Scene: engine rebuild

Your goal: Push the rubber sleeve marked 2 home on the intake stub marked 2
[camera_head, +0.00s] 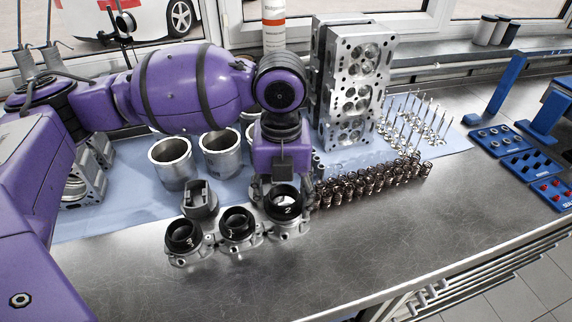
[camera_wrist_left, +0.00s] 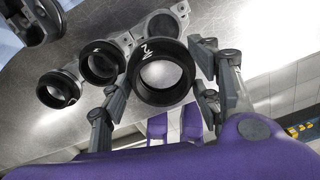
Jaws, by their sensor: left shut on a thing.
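My left gripper (camera_head: 283,196) reaches down from above and is shut on the black rubber sleeve marked 2 (camera_head: 285,213). In the left wrist view the sleeve (camera_wrist_left: 143,90) sits between both fingers, its white 2 showing on the rim. A bare grey intake stub (camera_wrist_left: 184,14) shows behind it, towards the top. In the head view the sleeve is over the right end of the intake piece (camera_head: 289,231). I cannot tell whether the sleeve touches the stub. Two other black sleeves (camera_head: 184,247) (camera_head: 237,234) sit on the other stubs. My right gripper is out of view.
A cylinder head (camera_head: 350,85) stands upright behind my gripper. Springs (camera_head: 365,185) stand in rows to the right, with valves (camera_head: 420,120) beyond. Metal cylinders (camera_head: 174,170) stand on the blue sheet to the left. Bare metal bench (camera_head: 370,230) lies in front and right.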

